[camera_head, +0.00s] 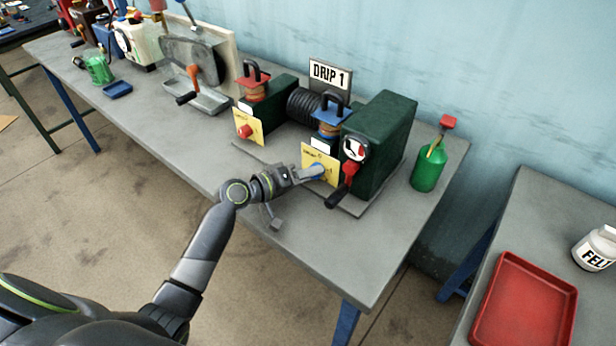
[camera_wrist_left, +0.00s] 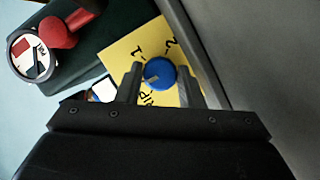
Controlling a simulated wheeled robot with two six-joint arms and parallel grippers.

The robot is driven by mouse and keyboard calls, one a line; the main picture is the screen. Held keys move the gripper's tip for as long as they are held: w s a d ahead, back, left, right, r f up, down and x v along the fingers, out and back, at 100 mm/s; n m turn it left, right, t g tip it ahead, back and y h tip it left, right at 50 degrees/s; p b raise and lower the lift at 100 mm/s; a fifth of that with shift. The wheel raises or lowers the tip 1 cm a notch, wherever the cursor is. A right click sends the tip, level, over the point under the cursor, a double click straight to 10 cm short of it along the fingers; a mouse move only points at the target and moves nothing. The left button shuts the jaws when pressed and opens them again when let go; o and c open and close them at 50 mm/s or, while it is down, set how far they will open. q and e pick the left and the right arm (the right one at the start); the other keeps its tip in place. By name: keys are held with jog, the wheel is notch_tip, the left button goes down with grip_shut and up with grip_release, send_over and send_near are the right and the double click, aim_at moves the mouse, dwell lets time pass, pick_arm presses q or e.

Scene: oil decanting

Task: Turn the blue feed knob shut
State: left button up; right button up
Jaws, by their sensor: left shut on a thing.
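The blue feed knob (camera_wrist_left: 159,75) sits on a yellow plate (camera_wrist_left: 128,47) with black number marks on the front of the green machine. In the left wrist view it lies between the two fingers of my left gripper (camera_wrist_left: 160,82), with a small pale mark on its face. In the head view my left gripper (camera_head: 308,172) reaches the knob at the yellow plate (camera_head: 322,157) and partly covers it. The left gripper is shut on the knob. My right gripper shows in neither view.
A red lever with a black handle (camera_head: 343,186) and a round gauge (camera_head: 355,148) stand just right of the knob. A red knob (camera_head: 245,131) is on another yellow plate to the left. A green oil can (camera_head: 428,170) stands at the right. The bench front (camera_head: 215,166) is clear.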

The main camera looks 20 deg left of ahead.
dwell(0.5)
pick_arm(q)
jog(key=o, duration=1)
jog(key=shift+s+f, duration=0.1)
